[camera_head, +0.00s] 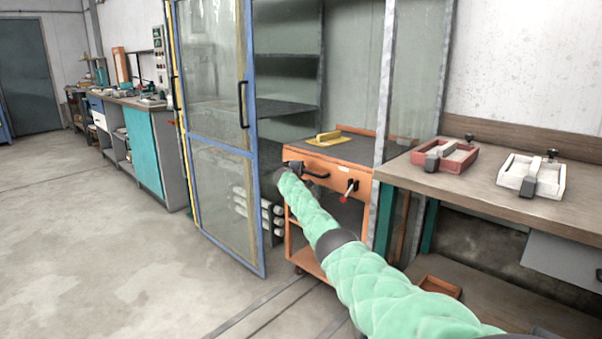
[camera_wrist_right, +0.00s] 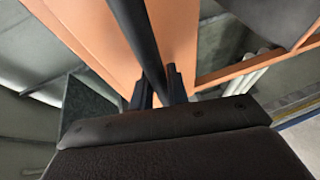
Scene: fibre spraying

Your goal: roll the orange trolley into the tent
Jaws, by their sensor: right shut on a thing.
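The orange trolley (camera_head: 330,157) stands upright at the opening of the tent, a booth with clear panels and a blue-framed door (camera_head: 222,145). Its front end faces me, and its far part is between the open door and a grey metal post (camera_head: 385,110). A yellow object (camera_head: 328,138) lies on its dark top. My right gripper (camera_head: 284,172) is at the trolley's front left, partly hidden by its own wrist. In the right wrist view its fingers (camera_wrist_right: 158,88) are shut around the black handle bar (camera_wrist_right: 145,45), beside the orange frame (camera_wrist_right: 95,40). My left gripper is not in view.
A workbench (camera_head: 480,190) with a red box (camera_head: 445,157) and a white box (camera_head: 532,176) stands close on the right. Dark shelves (camera_head: 288,105) are inside the tent. Floor rails (camera_head: 265,308) run in front. The floor (camera_head: 120,250) at left is clear.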

